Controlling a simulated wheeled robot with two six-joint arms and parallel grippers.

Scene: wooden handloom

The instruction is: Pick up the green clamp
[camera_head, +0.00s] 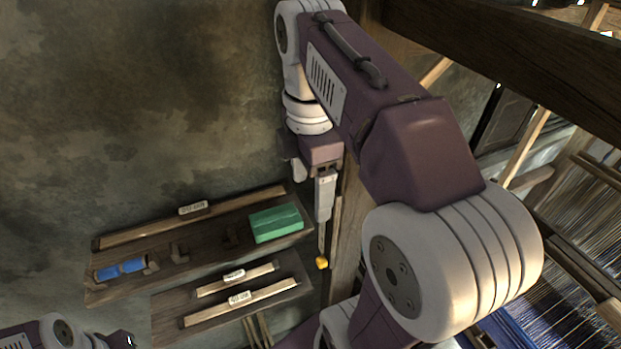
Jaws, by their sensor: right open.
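The green clamp (276,222) shows as a green block-like piece on the right end of the upper wooden shelf. My right gripper (323,210) hangs down just right of it, seen nearly edge-on. It is open and looks apart from the green piece; how far in front it is, I cannot tell. A small yellow piece (322,262) shows under the gripper; I cannot tell whether it belongs to it. Part of my left arm (62,334) shows at the bottom left corner, with a dark end (120,340) whose jaws are not clear.
The upper shelf (205,240) also holds a blue piece (120,268) and dark brackets (179,254). A lower shelf (290,291) has labelled wooden strips (240,299). A wooden post stands right behind my right gripper. The loom threads (560,325) are at the right.

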